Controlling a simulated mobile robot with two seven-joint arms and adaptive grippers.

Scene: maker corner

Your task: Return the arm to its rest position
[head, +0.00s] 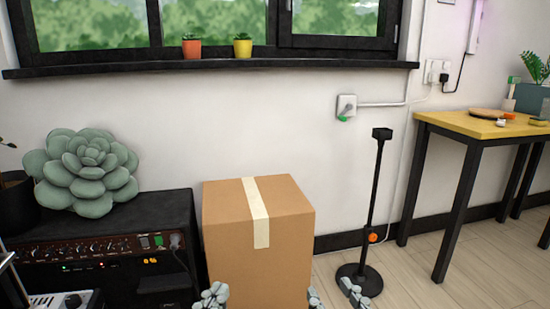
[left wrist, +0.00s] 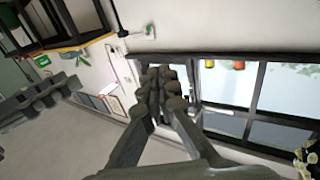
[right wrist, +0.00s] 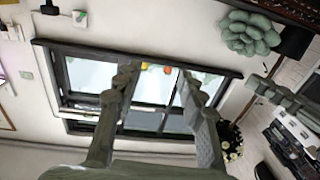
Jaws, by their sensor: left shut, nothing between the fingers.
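My left gripper (head: 213,295) shows only its grey fingertips at the bottom edge of the head view, in front of the cardboard box. In the left wrist view the left gripper (left wrist: 160,90) has its fingers together with nothing between them. My right gripper (head: 334,295) shows two spread fingertips at the bottom edge of the head view, right of the box. In the right wrist view the right gripper (right wrist: 154,82) is open and empty, its fingers apart against the window behind. Most of both arms is out of the head view.
A taped cardboard box (head: 283,225) stands centrally, beside a black amplifier (head: 100,225) bearing a succulent (head: 85,172). A thin black stand (head: 373,200) rises right of the box. A yellow-topped table (head: 470,123) is at right. Floor (head: 425,290) between stand and table is clear.

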